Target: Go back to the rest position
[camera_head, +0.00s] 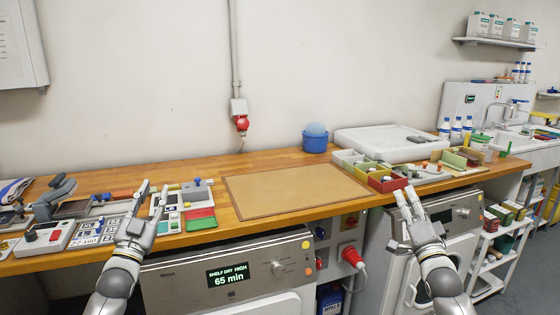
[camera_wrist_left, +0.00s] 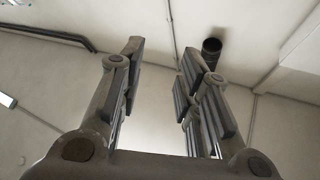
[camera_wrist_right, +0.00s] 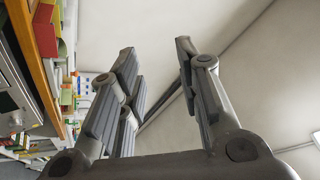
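My left gripper (camera_head: 148,200) is raised in front of the left part of the wooden counter, fingers pointing up. In the left wrist view its fingers (camera_wrist_left: 160,75) stand apart with nothing between them. My right gripper (camera_head: 405,205) is raised in front of the counter edge, below the small coloured bins. In the right wrist view its fingers (camera_wrist_right: 158,75) are apart and empty. Both grippers hold nothing.
The wooden counter (camera_head: 283,155) carries a brown mat (camera_head: 290,190), a blue tub (camera_head: 315,138), coloured bins (camera_head: 385,181) and several devices at left. Below it are a dryer (camera_head: 175,285) with a lit display and a red plug (camera_head: 348,254). A sink (camera_head: 500,138) is at right.

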